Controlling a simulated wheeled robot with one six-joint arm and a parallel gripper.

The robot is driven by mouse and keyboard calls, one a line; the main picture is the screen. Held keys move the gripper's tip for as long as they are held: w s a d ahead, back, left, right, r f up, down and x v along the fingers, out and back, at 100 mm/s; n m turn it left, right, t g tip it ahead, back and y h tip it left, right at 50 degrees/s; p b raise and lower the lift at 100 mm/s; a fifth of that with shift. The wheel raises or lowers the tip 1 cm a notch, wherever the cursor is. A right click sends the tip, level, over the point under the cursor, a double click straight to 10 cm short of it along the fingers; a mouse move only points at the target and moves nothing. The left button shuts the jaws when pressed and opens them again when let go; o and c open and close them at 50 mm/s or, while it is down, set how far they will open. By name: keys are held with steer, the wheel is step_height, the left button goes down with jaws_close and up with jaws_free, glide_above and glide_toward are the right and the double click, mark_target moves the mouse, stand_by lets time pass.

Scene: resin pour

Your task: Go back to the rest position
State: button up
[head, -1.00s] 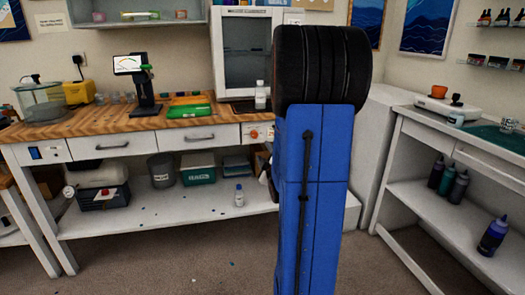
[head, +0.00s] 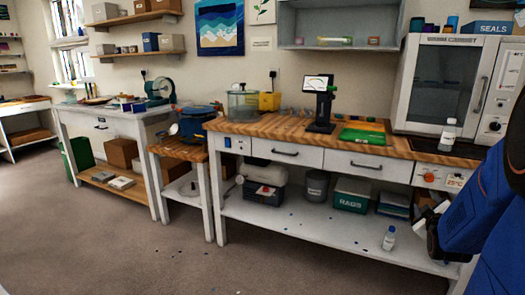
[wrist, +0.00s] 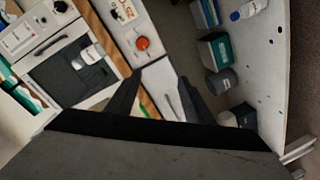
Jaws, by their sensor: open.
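My gripper (wrist: 160,82) shows in the wrist view with its two dark fingers spread apart and nothing between them. Beyond the fingers are the bench's drawer front with an orange knob (wrist: 142,43) and the lower shelf. In the head view my blue arm fills the right edge, folded in front of the bench's right end. The gripper end there is partly hidden, and its fingers cannot be made out clearly.
The wooden-topped bench (head: 285,126) bears a white cabinet (head: 447,85), a white-capped bottle (head: 447,134), a green tray (head: 362,136) and a dark stand (head: 319,105). A small bottle (head: 389,238) stands on its lower shelf.

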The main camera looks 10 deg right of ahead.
steer(key=s+a+m+g+y, duration=0.2)
steer(key=s+a, duration=0.1)
steer(key=a, duration=0.7)
steer(key=s+a+m+g+y, duration=0.1)
steer(key=s+a+g+y, duration=0.2)
steer(key=a, duration=0.7)
steer(key=s+a+m+g+y, duration=0.1)
steer(key=s+a+g, duration=0.1)
steer(key=s+a, duration=0.5)
steer(key=s+a+f+m+g+y, duration=0.1)
steer(key=s+a, duration=0.6)
steer(key=s, duration=0.7)
steer(key=shift+a+f+g+y, duration=0.25)
steer(key=shift+f+g+y, duration=0.05)
steer(key=shift+g+y, duration=0.35)
